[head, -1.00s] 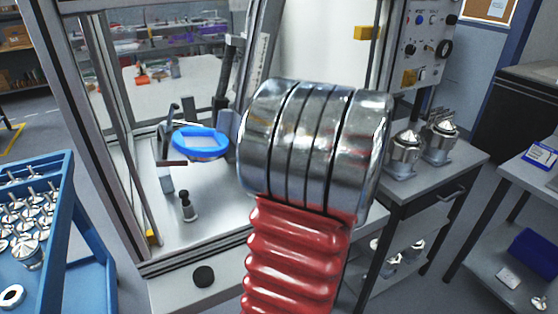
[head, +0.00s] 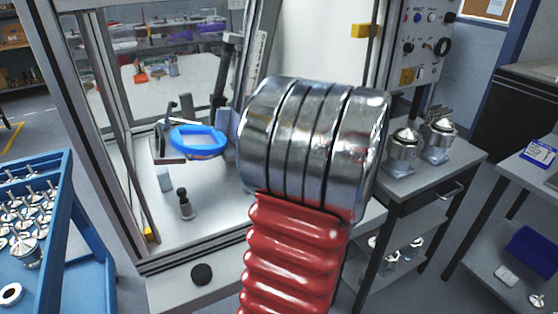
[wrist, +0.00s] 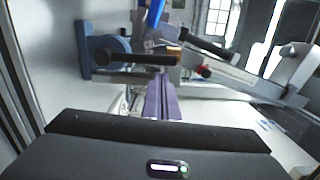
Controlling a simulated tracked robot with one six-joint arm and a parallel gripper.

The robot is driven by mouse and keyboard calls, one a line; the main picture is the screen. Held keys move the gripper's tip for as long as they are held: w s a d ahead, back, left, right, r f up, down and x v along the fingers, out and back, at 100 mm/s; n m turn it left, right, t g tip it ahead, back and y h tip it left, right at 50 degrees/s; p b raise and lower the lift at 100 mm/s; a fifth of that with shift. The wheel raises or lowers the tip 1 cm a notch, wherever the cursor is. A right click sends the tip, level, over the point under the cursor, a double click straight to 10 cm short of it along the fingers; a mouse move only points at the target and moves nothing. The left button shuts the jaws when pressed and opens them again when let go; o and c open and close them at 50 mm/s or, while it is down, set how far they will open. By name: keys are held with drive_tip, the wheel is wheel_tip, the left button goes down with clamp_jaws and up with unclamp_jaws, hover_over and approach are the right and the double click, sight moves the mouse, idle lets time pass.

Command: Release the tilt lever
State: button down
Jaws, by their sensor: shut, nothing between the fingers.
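In the wrist view, my gripper (wrist: 162,84) shows as two purple-grey fingers pressed together, reaching forward from its dark body, with nothing between them. A dark rounded bar (wrist: 137,59), which looks like the tilt lever, lies crosswise just beyond the fingertips. Its left end meets a blue round mount (wrist: 103,52). I cannot tell whether the fingers touch the bar. In the head view, a blue ring-shaped fixture (head: 186,150) stands tilted inside the machine, with dark parts at its left. My gripper is not seen there; a large metal-ringed, red-bellowed part fills the middle.
The machine's frame posts (head: 97,100) bound the work space. A small dark post (head: 185,203) stands on its pale floor below the ring. A blue cart (head: 75,250) with metal parts is at left; a bench (head: 425,173) with metal housings is at right.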

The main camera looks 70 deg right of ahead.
drive_tip(key=s+d+v, duration=0.1)
drive_tip(key=d+v, duration=0.1)
drive_tip(key=v, duration=0.9)
drive_tip(key=shift+s, duration=0.3)
drive_tip(key=shift+d, duration=0.1)
idle(0.3)
